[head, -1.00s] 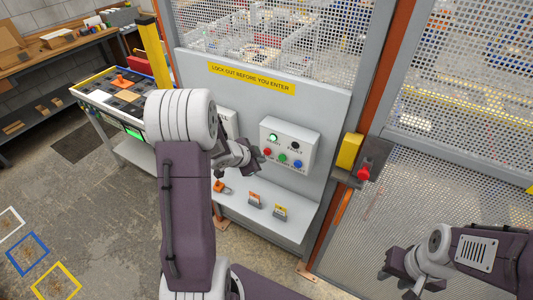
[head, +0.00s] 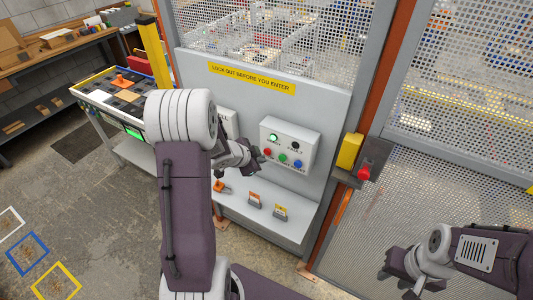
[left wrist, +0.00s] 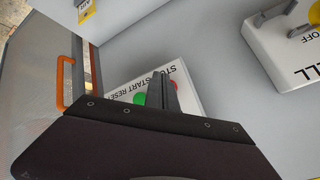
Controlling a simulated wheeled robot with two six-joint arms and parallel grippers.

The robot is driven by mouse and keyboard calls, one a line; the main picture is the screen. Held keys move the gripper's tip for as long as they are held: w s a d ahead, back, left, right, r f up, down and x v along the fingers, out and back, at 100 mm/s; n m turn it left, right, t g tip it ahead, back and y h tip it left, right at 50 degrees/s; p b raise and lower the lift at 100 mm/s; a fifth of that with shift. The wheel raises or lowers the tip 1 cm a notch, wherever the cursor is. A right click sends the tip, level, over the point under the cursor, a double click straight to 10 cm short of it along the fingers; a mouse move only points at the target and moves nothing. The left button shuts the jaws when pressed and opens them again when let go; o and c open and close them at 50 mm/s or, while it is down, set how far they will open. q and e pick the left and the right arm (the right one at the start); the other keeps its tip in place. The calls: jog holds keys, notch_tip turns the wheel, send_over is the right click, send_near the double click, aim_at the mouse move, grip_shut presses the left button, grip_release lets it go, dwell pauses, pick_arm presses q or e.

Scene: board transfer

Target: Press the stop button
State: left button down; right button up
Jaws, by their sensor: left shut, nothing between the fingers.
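The white control box (head: 301,136) on the grey panel carries a red stop button (head: 267,152), a green button (head: 283,157) and a blue button (head: 298,163) in a row. Above them are a lit green lamp (head: 273,137) and a dark lamp (head: 295,146). My left gripper (head: 260,161) is shut and empty, just beside the red button. In the left wrist view its fingers (left wrist: 161,92) partly cover the red button (left wrist: 172,88), beside the green button (left wrist: 139,98); I cannot tell whether they touch it. My right gripper (head: 392,278) hangs low at the right, far from the box; its jaws are unclear.
A second white box (head: 229,123) is partly hidden behind my left arm. A yellow and red switch (head: 349,151) is on the post to the right. A shelf (head: 298,227) below holds an orange padlock (head: 220,187) and small tagged items. Mesh fencing surrounds the panel.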

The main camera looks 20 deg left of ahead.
pick_arm(q)
jog(key=shift+w, duration=0.1)
dwell(0.3)
jog(key=shift+w, duration=0.35)
jog(key=shift+w+p, duration=0.45)
jog(key=shift+p, duration=0.05)
dwell(0.5)
dwell(0.3)
jog(key=shift+s, duration=0.9)
jog(key=s+b, duration=0.1)
jog(key=s, duration=0.4)
jog(key=shift+a, duration=0.2)
